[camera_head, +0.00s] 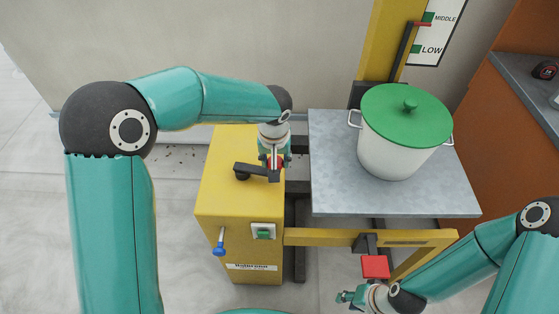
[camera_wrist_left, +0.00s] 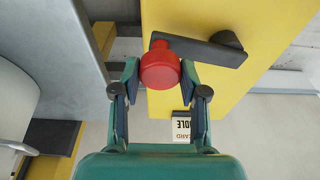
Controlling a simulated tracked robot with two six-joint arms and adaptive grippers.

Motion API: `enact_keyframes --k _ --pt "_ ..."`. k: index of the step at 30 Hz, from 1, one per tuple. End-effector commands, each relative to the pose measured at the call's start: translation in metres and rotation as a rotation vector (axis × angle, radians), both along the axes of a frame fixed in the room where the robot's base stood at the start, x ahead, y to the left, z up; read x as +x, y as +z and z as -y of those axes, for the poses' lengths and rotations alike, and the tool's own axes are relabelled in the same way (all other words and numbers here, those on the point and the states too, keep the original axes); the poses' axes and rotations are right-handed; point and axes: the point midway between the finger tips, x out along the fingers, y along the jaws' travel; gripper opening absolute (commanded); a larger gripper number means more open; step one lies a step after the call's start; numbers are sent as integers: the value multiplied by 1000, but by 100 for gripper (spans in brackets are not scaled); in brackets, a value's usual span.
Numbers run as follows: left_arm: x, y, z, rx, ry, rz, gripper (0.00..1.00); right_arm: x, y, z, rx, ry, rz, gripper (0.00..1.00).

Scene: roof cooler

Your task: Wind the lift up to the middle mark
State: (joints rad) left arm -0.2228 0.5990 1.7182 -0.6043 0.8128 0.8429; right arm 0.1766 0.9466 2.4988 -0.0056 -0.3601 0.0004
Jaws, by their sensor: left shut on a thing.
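The yellow lift housing (camera_head: 240,205) carries a black crank arm (camera_head: 256,171) with a red knob (camera_head: 274,175). My left gripper (camera_head: 273,162) comes down from above and is shut on the red knob, which shows between its fingers in the left wrist view (camera_wrist_left: 160,70). The grey lift platform (camera_head: 330,190) is level. On the scale board (camera_head: 436,33), a red pointer (camera_head: 423,23) sits beside the MIDDLE mark (camera_head: 429,17), slightly below it, and well above the LOW mark (camera_head: 416,48). My right gripper (camera_head: 356,298) is below the platform; its finger opening is too small to judge.
A white pot with a green lid (camera_head: 405,110) stands upright on the platform. A red block (camera_head: 375,266) is on the yellow frame near my right gripper. The housing has a blue-knobbed lever (camera_head: 219,249) and a green switch (camera_head: 264,232). A brown counter (camera_head: 510,120) stands right.

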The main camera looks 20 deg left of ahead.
Motion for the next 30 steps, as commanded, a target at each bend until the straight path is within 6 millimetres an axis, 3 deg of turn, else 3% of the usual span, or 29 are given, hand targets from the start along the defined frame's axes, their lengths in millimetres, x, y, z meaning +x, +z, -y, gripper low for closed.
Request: enact_keyframes --k 3,24,25,28,30 --pt "12 6 1 -6 0 19 1 0 4 0 0 0 0 34" --pt "28 6 -3 -5 0 19 1 0 10 0 0 0 0 34" --pt "27 5 -3 -5 -1 19 48 0 9 0 0 0 0 34" --pt "26 4 -3 -4 -1 17 65 0 8 0 0 0 0 34" --pt "25 4 -3 -4 0 14 67 0 8 0 0 0 0 34"
